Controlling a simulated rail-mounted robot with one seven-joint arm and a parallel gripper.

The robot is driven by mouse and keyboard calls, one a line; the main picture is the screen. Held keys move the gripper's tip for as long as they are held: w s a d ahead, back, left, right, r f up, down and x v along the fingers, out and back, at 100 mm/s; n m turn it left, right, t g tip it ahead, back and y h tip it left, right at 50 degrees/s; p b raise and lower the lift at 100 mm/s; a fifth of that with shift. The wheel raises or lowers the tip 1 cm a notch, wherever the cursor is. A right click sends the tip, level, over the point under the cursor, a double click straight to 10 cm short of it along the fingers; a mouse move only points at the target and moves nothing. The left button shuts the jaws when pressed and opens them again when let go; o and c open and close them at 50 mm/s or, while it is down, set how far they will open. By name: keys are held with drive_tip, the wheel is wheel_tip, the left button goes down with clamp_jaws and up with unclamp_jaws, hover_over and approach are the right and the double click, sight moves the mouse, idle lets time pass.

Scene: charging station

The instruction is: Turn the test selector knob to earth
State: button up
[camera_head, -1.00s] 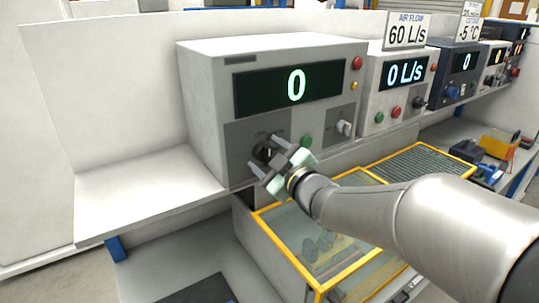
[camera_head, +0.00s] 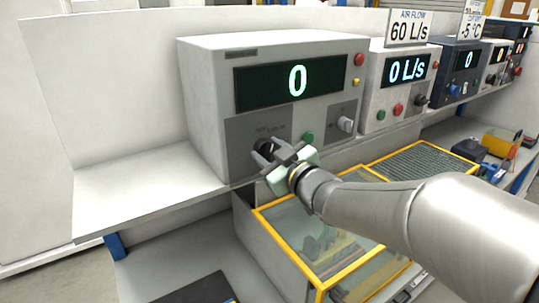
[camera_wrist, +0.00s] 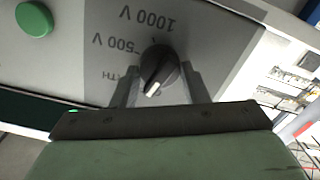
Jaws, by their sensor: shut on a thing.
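The test selector knob (camera_wrist: 158,66) is a dark round knob with a white pointer mark. In the wrist view the mark points down and slightly left, toward my gripper's palm. The printed labels "1000 V", "500 V" and a partly hidden one ending in "TH" appear upside down around its left side. My gripper (camera_wrist: 160,76) has one finger on each side of the knob and is shut on it. In the head view my gripper (camera_head: 268,150) covers much of the knob (camera_head: 265,146) on the grey tester (camera_head: 210,105), whose display reads 0.
A green button (camera_head: 308,138) and a light switch knob (camera_head: 345,124) sit right of the selector. The air flow unit (camera_head: 378,115) stands further right. Yellow-framed glass lids (camera_head: 330,262) lie below my arm. The white shelf (camera_head: 140,195) at left is clear.

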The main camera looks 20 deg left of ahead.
drive_tip(key=m, duration=0.3)
drive_tip(key=shift+d, duration=0.1)
drive_tip(key=shift+w+m+p, duration=0.1)
drive_tip(key=shift+m+p, duration=0.3)
drive_tip(key=shift+m, duration=1.3)
drive_tip(key=o, duration=1)
drive_tip(key=b+v, duration=0.1)
drive_tip(key=v, duration=1.6)
drive_tip(key=shift+d, duration=0.15)
